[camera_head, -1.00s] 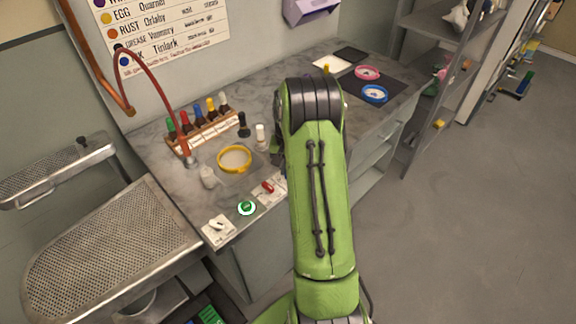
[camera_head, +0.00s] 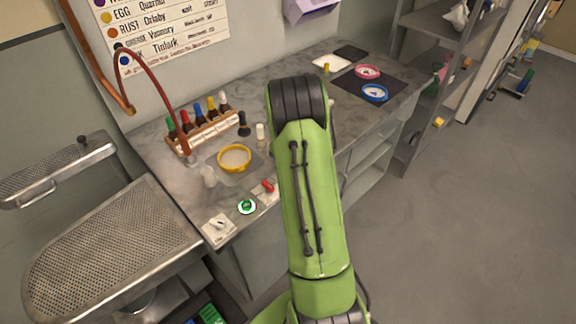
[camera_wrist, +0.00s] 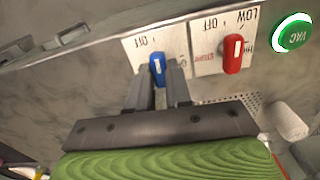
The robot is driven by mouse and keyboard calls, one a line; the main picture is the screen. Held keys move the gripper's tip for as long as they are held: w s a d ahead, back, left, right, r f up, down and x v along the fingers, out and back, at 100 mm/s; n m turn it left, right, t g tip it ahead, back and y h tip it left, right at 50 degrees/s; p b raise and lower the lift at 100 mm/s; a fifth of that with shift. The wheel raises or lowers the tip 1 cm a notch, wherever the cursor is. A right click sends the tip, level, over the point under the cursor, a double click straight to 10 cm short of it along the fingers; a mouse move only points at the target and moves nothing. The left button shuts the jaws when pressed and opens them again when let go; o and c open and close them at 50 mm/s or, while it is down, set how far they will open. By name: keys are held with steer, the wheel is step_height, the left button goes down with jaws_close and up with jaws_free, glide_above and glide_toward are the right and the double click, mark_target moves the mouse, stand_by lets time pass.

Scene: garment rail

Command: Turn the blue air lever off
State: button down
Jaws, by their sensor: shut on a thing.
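The blue air lever (camera_wrist: 158,68) stands on a white plate (camera_wrist: 170,40) marked OFF in the wrist view. Its white-striped end shows between the fingertips of my gripper (camera_wrist: 159,84), which is shut on it. The OFF mark appears upside down, up and left of the lever. The rest of the lever is partly hidden by the fingers. In the head view my arm hides the blue lever and my gripper.
A red lever (camera_wrist: 232,54) on a plate marked OFF and LOW sits just right of the blue one. A green VAC button (camera_wrist: 293,34) is beyond it. On the bench are a yellow-rimmed dish (camera_head: 234,158), bottles in a rack (camera_head: 204,130) and a white knob plate (camera_head: 219,229).

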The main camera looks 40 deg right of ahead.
steer(key=shift+w+n, duration=0.1)
steer(key=shift+n, duration=0.4)
steer(key=c, duration=1)
jaws_free()
steer(key=shift+c, duration=0.2)
step_height(320, 180, up, 16)
steer(key=p, duration=0.3)
steer(key=shift+a, duration=0.1)
